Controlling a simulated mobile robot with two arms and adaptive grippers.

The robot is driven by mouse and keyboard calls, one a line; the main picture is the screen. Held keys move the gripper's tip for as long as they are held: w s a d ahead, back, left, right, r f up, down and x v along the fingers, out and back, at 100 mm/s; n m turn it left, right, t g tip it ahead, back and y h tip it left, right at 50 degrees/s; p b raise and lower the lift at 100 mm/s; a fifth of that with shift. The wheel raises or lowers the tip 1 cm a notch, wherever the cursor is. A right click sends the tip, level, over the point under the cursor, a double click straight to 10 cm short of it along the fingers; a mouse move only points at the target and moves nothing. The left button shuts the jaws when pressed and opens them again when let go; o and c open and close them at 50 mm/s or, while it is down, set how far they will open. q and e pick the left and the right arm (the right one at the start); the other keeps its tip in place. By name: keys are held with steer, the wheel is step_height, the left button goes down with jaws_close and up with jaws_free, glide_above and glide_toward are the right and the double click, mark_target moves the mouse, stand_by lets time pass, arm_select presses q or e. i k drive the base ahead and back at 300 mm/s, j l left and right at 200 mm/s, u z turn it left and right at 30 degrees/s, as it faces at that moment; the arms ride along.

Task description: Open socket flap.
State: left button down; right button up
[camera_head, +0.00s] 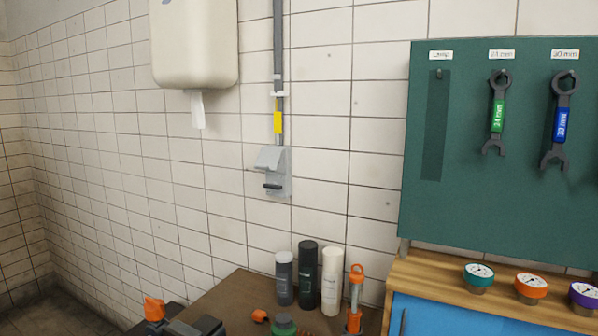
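The wall socket (280,184) is a small grey box on the white tiled wall, left of the middle of the head view. Its grey flap (269,158) juts out from the upper part like a sloped hood. A dark bar (273,186) sticks out below the flap. At this size I cannot tell how far the flap stands open. Nothing touches the socket or the flap. I see neither of my grippers clearly in this view.
A grey conduit (279,60) with a yellow tag (278,122) runs up from the socket. A paper dispenser (195,45) hangs at upper left. Several bottles (307,272) and an orange-capped tool (355,290) stand on a brown table (235,292) below. A green tool board (470,215) is at right.

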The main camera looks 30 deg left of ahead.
mark_target(268, 158)
steer(key=j+z, duration=0.7)
steer(key=k+j+z, duration=0.15)
steer(key=j+z, duration=0.2)
